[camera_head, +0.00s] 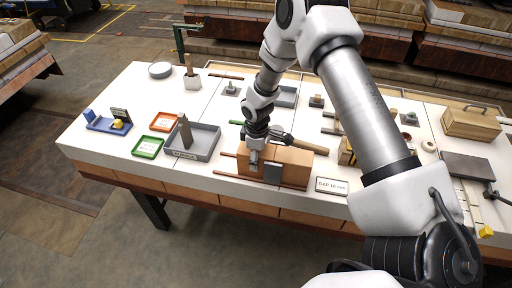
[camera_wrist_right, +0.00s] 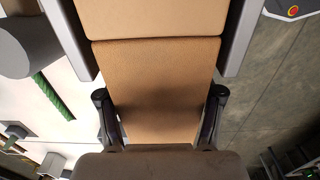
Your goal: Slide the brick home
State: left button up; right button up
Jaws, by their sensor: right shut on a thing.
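My right gripper (camera_head: 255,152) reaches down onto the left end of the row. In the right wrist view its two black fingers (camera_wrist_right: 160,105) are shut on the sides of a tan brick (camera_wrist_right: 165,75). Another tan brick (camera_wrist_right: 150,18) lies against its far end, with only a thin seam showing. Grey side walls (camera_wrist_right: 238,38) flank the bricks. The lower end of the held brick is hidden. My left gripper does not show.
A grey tray (camera_head: 209,153), a green tray (camera_head: 148,147) and an orange tray (camera_head: 164,121) lie to the left. My arm covers the right middle.

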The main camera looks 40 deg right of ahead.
jog(key=shift+s+f, duration=0.1)
jog(key=o, duration=1.6)
jog(key=shift+o, duration=0.2)
jog(key=shift+d, duration=0.1)
notch_tip(320, 180, up, 12)
jog(key=shift+r, duration=0.1)
